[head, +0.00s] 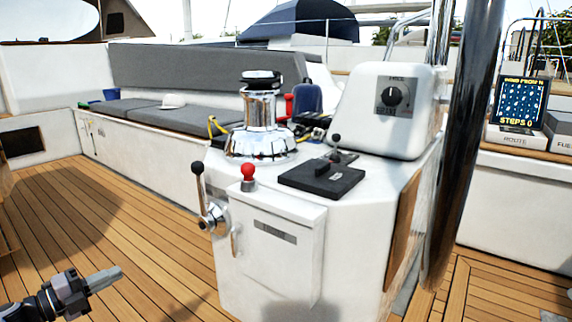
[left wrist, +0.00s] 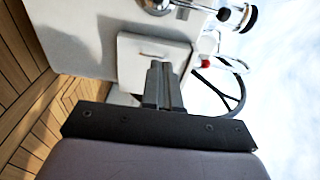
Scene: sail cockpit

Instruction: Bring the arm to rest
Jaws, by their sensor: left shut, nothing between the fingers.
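My left gripper (head: 104,279) is low at the left of the head view, above the teak deck. Its fingers are together with nothing between them, and they point right toward the white console (head: 262,285). It is well apart from the console. In the left wrist view the shut fingers (left wrist: 160,72) show in front of the console's white panel (left wrist: 140,55). My right gripper shows in neither view.
A dark post (head: 462,140) stands at right. The teak deck (head: 120,220) at left is clear.

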